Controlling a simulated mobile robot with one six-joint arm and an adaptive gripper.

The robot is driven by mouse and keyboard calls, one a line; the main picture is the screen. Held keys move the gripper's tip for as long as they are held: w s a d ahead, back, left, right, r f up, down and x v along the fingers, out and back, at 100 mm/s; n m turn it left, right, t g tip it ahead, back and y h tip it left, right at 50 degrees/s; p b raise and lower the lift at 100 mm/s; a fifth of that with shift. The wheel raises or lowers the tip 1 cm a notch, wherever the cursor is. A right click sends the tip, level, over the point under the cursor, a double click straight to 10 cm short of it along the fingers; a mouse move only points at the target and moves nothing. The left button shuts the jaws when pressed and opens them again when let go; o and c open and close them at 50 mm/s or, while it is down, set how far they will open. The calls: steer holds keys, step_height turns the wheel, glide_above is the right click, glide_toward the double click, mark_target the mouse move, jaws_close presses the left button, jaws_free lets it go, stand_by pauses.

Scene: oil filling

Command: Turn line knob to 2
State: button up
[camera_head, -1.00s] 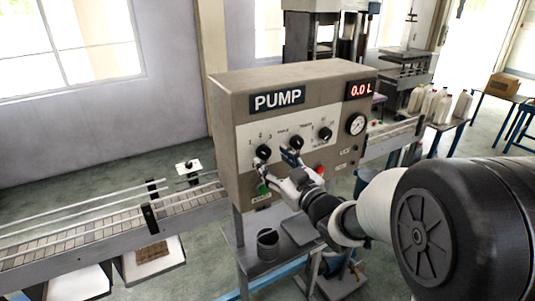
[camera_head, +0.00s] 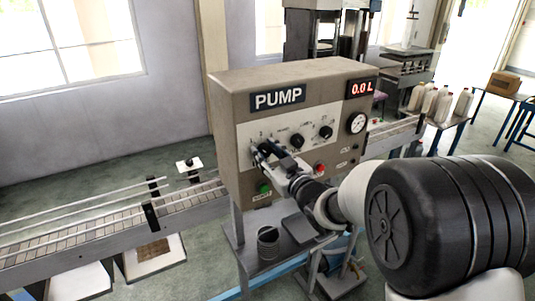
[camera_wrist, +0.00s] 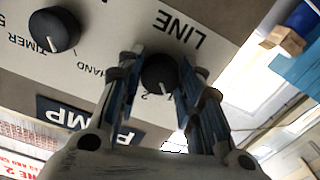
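The line knob (camera_wrist: 158,72), a black round knob under the word LINE, is between my gripper's two fingers in the wrist view. Its white mark points down in that picture; a digit that looks like 2 is just left of the mark. In the head view the line knob is the leftmost on the pump panel (camera_head: 246,131) and is mostly hidden by my fingers. My gripper (camera_head: 264,150) is at the knob, its fingers apart on either side; it also shows in the wrist view (camera_wrist: 160,68). Any contact is hard to judge.
The timer knob (camera_head: 297,141) is close right of my gripper, with another black knob (camera_head: 326,132) beyond it. A green button (camera_head: 264,188) and a red button (camera_head: 320,168) are lower on the panel. A conveyor (camera_head: 110,225) runs at left.

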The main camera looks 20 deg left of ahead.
steer(key=c, duration=0.5)
steer(key=shift+m, duration=0.3)
steer(key=m, duration=0.3)
steer(key=shift+m+b, duration=0.3)
steer(key=shift+b, duration=0.05)
steer(key=shift+m, duration=2.2)
steer(key=o, duration=1.1)
